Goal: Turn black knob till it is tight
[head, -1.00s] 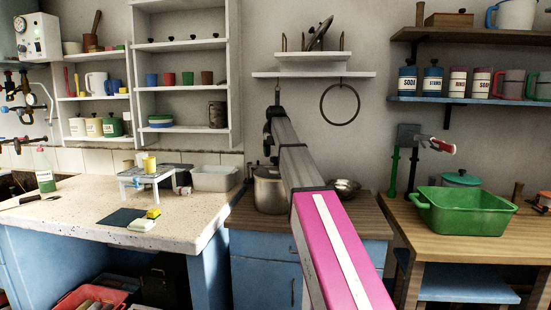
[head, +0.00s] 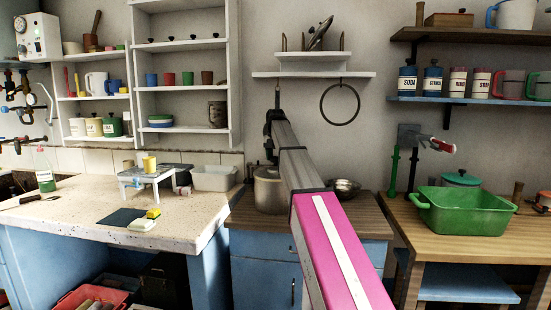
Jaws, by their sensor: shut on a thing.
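A steel pot (head: 268,192) stands on the wooden counter behind my arm, with its lid on. My arm reaches from the lower right up to the pot, and my gripper (head: 270,156) points down over the lid. The gripper is small and dark here, partly covered by my grey arm link. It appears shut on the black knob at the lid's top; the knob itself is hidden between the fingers. I cannot tell how far the knob is turned.
A steel bowl (head: 343,188) is right of the pot, beside my arm. A green basin (head: 464,211) stands on the right table. A white tub (head: 214,178) and small white stand (head: 146,178) are left. A ring (head: 340,104) hangs behind.

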